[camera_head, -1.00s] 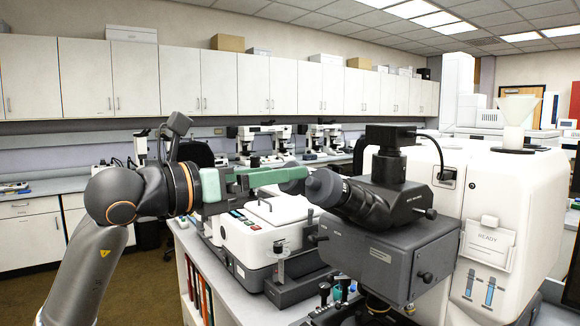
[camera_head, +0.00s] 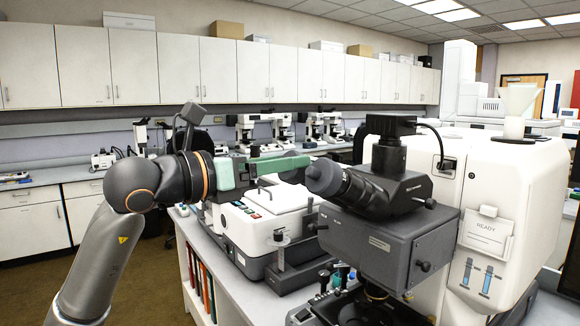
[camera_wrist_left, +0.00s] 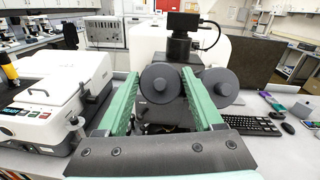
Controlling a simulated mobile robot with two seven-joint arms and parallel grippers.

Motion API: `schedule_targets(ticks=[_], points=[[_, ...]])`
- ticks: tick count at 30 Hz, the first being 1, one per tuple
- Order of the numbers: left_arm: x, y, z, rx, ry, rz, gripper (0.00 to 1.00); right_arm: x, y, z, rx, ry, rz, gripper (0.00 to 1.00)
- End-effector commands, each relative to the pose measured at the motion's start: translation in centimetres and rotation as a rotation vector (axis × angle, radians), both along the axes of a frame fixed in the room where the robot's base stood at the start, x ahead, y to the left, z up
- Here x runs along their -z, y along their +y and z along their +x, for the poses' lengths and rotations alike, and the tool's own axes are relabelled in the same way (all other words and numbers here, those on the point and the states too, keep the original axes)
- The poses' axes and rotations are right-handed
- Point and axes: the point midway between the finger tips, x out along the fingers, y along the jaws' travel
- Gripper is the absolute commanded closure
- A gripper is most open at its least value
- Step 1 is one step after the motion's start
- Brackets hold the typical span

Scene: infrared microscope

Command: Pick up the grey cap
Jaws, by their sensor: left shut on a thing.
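My left gripper (camera_head: 295,166) has green fingers and is shut on a grey cap (camera_head: 293,176). The cap is a dark grey round disc, partly hidden behind the fingers in the head view. In the left wrist view the cap (camera_wrist_left: 160,84) shows face-on between the two fingertips. A second, similar grey disc (camera_wrist_left: 220,87) sits to its right, outside the fingers, on the microscope's eyepiece end. In the head view that eyepiece end (camera_head: 323,178) is just right of the fingertips; I cannot tell the exact gap. My right gripper is not in view.
The infrared microscope (camera_head: 385,235) and its large white body (camera_head: 510,200) stand close to the right of the gripper. A white instrument (camera_head: 250,228) stands below it on the bench. A keyboard (camera_wrist_left: 250,125) lies to the right in the wrist view. Open air lies above the gripper.

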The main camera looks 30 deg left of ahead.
Motion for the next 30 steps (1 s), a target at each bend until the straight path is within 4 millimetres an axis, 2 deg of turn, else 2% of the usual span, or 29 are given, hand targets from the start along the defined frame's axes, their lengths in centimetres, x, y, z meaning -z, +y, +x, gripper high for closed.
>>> schedule_targets(ticks=[1, 4, 17, 23, 30], points=[[0.0, 0.0, 0.0, 0.000, 0.000, 0.000, 0.74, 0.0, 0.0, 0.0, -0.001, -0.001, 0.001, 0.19], [0.0, 0.0, 0.0, 0.000, 0.000, 0.000, 0.84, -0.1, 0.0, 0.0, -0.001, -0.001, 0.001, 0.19], [-0.7, 0.0, 0.0, -0.001, -0.002, -0.001, 0.84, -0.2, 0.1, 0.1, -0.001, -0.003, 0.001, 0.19], [-0.3, 1.0, -2.8, -0.004, 0.000, 0.003, 0.84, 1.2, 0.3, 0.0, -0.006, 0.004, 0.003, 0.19], [-0.1, 2.9, -8.2, -0.005, -0.003, 0.002, 0.84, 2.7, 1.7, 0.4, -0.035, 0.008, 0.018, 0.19]])
